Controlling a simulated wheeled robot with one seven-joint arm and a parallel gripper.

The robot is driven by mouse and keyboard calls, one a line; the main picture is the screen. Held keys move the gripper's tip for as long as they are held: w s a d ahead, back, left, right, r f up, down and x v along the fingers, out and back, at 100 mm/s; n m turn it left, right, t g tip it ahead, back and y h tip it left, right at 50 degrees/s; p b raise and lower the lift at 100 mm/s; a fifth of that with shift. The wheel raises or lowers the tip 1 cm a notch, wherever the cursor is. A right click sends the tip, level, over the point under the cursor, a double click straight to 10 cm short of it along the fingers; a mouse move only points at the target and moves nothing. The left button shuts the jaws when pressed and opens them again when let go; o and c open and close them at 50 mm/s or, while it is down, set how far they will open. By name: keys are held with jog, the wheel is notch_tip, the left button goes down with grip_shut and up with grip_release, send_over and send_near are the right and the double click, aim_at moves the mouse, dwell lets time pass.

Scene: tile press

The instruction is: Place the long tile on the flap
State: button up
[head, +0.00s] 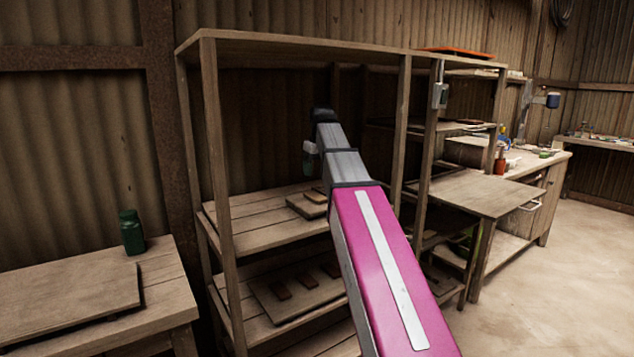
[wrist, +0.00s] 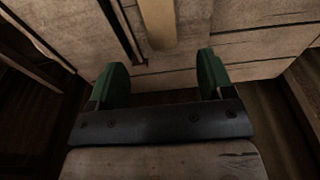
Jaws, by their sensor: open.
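My gripper (wrist: 162,82) is open in the wrist view, with two green fingertips apart and nothing between them. A pale tan bar (wrist: 158,22), possibly the long tile, lies beyond the fingertips on a wooden surface, roughly in line with the gap. In the head view a small pale tile (head: 316,196) rests on a board on the middle shelf, below the end of my arm. My gripper is mostly hidden behind the arm there. A level wooden panel (head: 482,190) juts out at the right of the shelving; I cannot tell for certain that it is the flap.
The shelf unit's posts (head: 217,180) stand close around my arm. A lower board (head: 300,304) carries several reddish-brown tiles. A table with a green canister (head: 132,232) is at left. A cluttered workbench (head: 540,166) stands at right, with open floor (head: 560,270) before it.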

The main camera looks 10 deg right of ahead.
jog(key=shift+s+r, duration=0.15)
jog(key=shift+r, duration=1.2)
jog(key=shift+c, duration=0.3)
